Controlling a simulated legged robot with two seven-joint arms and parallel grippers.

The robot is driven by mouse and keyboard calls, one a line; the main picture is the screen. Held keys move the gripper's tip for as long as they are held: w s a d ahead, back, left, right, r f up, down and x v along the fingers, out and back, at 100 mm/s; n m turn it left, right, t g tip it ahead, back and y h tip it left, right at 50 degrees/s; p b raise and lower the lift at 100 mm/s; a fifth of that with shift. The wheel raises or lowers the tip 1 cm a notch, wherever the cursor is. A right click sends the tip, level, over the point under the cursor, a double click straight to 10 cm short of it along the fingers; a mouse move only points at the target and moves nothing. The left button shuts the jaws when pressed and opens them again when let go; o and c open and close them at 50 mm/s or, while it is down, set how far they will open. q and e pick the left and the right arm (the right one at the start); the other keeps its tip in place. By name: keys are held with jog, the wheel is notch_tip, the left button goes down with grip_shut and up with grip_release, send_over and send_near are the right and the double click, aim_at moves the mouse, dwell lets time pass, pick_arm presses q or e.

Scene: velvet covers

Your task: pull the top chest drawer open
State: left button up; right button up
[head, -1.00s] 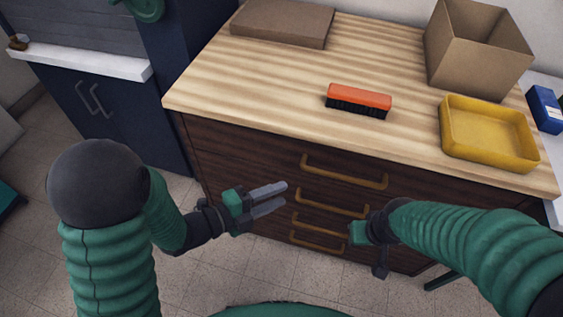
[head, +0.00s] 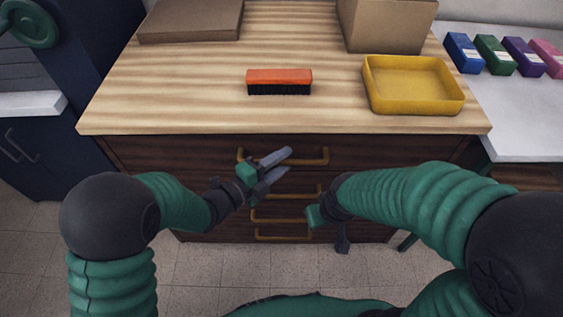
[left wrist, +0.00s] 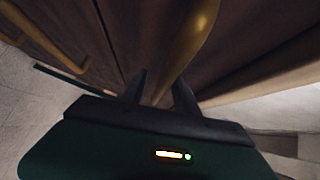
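The wooden chest (head: 150,150) has a dark front with several brass-coloured handles stacked vertically. The top drawer (head: 400,150) looks closed. Its handle (head: 312,162) runs sideways just below the countertop. My left gripper (head: 280,164) is in front of this handle, its two grey fingers apart and covering part of it. In the left wrist view a brass handle (left wrist: 192,42) lies ahead and its near end shows between the two open fingers (left wrist: 160,90); contact cannot be told. My right gripper (head: 328,228) hangs low before the lower drawers; its fingers are not clear.
On the chest top are an orange brush (head: 279,78), a yellow tray (head: 414,106), an open cardboard box (head: 385,28) and a flat brown box (head: 190,20). A white table (head: 520,120) with several coloured boxes stands right. A dark cabinet (head: 45,165) stands left.

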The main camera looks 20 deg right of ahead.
pick_arm(q)
jog(key=shift+a, duration=0.4)
jog(key=shift+c, duration=0.4)
jog(key=shift+a, duration=0.1)
jog(key=shift+c, duration=1.1)
jog(key=c, duration=0.5)
jog(key=shift+s+d, duration=0.1)
jog(key=shift+d, duration=0.1)
jog(key=shift+s, duration=0.1)
